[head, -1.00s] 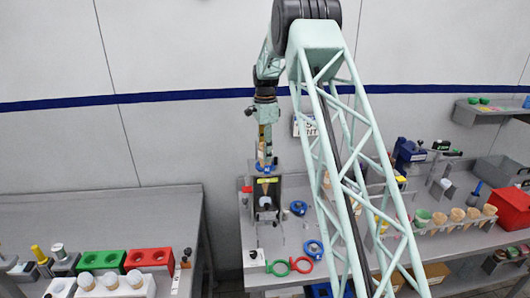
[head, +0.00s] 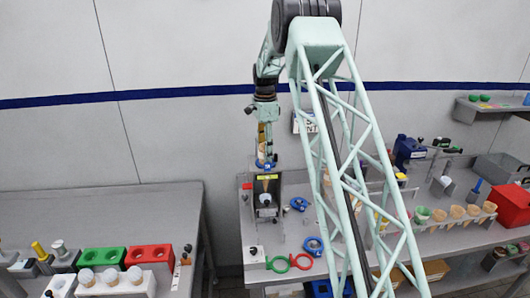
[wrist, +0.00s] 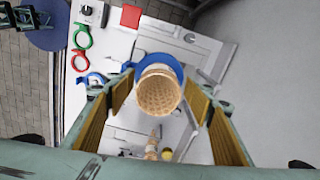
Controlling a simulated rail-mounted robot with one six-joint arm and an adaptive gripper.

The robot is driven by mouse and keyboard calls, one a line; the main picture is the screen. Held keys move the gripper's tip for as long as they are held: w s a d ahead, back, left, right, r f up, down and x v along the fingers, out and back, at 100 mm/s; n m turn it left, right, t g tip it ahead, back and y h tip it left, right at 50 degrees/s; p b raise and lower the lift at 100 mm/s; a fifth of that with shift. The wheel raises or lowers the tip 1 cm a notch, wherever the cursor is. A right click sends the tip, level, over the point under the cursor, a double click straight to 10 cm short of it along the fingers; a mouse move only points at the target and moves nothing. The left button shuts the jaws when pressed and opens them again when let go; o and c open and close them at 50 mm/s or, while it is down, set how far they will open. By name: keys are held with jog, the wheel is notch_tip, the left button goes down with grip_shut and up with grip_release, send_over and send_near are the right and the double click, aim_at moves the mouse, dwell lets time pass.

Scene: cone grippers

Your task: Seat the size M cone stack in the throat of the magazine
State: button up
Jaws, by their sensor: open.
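The magazine (head: 281,206) is an upright box with a yellow label on the bench below my arm. A blue ring (head: 265,165) sits at its top, and it also shows in the wrist view (wrist: 177,67). A tan waffle cone stack (wrist: 158,93) shows end-on between my fingers in the wrist view, with the blue ring behind it. How deep it sits in the ring is hidden. My gripper (wrist: 160,105) is open, with yellow pads apart on both sides of the stack. In the head view my gripper (head: 266,150) is just above the ring.
Blue rings (head: 313,246), a green ring (head: 280,264) and a red ring (head: 301,261) lie on the bench. A rack of cones (head: 457,211) and a red box (head: 508,205) stand at right. Another bench (head: 150,215) at left holds green and red blocks; its back is clear.

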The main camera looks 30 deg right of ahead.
jog(key=shift+r, duration=0.1)
notch_tip(320, 180, up, 11)
jog(key=shift+f, duration=0.1)
jog(key=shift+r, duration=0.55)
dwell(1.5)
jog(key=shift+s+a+r, duration=0.25)
jog(key=s+a+r+n+t+b, duration=0.1)
jog(key=s+a+r+n+b, duration=0.25)
jog(key=s+a, duration=0.45)
jog(key=s+a+r+n+b, duration=0.2)
jog(key=s+a+r+n, duration=0.15)
jog(key=s, duration=0.85)
jog(key=s+a+r+n+t+b, duration=0.1)
jog(key=s+a+r+n+b, duration=0.25)
jog(key=s+a, duration=0.45)
jog(key=s+a+f+n+b, duration=0.2)
jog(key=s+f+n, duration=0.1)
jog(key=s, duration=0.9)
jog(key=s+a+f+n+t+b, duration=0.1)
jog(key=s+f, duration=0.5)
jog(key=s, duration=0.6)
jog(key=s+a+f+n+t+b, duration=0.1)
jog(key=s+a+f+n+b, duration=0.2)
jog(key=s, duration=0.9)
notch_tip(320, 180, down, 2)
jog(key=shift+s+a+f+n+b, duration=0.15)
jog(key=shift+s+n+b, duration=0.3)
jog(key=shift+n, duration=0.8)
